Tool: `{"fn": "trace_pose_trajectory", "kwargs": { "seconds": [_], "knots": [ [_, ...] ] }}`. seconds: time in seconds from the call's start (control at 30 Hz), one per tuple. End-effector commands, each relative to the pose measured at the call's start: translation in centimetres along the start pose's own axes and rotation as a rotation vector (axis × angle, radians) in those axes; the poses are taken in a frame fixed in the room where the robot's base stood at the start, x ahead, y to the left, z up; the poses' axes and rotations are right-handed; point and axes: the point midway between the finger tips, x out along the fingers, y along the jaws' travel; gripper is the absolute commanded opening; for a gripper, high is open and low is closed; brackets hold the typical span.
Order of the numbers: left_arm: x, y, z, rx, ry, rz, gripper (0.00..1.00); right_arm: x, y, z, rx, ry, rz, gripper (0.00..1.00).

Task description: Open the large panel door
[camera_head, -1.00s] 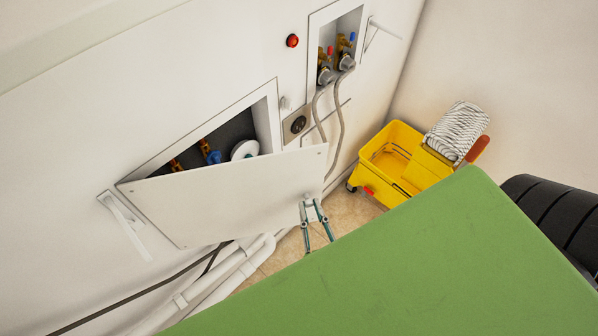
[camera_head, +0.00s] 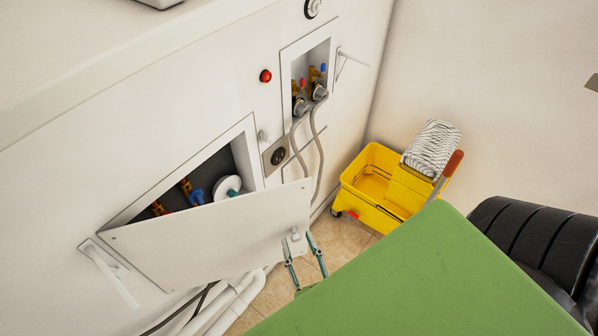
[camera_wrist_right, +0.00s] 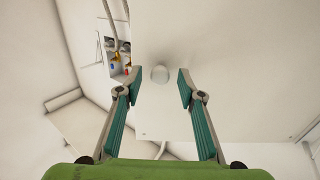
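The large panel door (camera_head: 215,237) is a white panel, tilted open from the wall recess, which shows dark above its top edge. Its knob (camera_head: 295,237) is near the right end of the panel. My right gripper (camera_head: 298,246) is at that end with its fingers apart. In the right wrist view, the open fingers (camera_wrist_right: 172,88) stand on either side of the round white knob (camera_wrist_right: 160,74), with a gap to each side. My left gripper is not in view.
Inside the recess are valves (camera_head: 192,192) and a white disc (camera_head: 227,187). A small open box with hoses (camera_head: 308,85) is to the right. A yellow mop bucket (camera_head: 372,188) stands on the floor. White pipes (camera_head: 232,302) run below the panel.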

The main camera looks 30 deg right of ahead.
Motion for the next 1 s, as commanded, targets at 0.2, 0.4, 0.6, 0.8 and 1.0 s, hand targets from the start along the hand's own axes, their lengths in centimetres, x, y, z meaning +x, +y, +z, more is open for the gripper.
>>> {"fn": "trace_pose_trajectory", "kwargs": {
  "seconds": [0.2,0.4,0.6,0.8,1.0],
  "knots": [
    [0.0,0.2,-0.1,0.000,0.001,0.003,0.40,-2.9,0.0,0.1,0.000,-0.005,0.000,0.35],
    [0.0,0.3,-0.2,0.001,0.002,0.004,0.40,-7.3,0.0,0.2,0.000,-0.006,-0.001,0.35],
    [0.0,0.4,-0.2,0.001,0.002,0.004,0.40,-10.6,0.0,0.1,0.000,-0.004,-0.001,0.35],
    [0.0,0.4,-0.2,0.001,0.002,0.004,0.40,-11.9,-0.1,0.0,0.001,-0.001,-0.001,0.35],
    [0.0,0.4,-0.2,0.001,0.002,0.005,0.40,-11.9,-0.1,0.0,0.001,0.000,-0.001,0.35]
  ]
}}
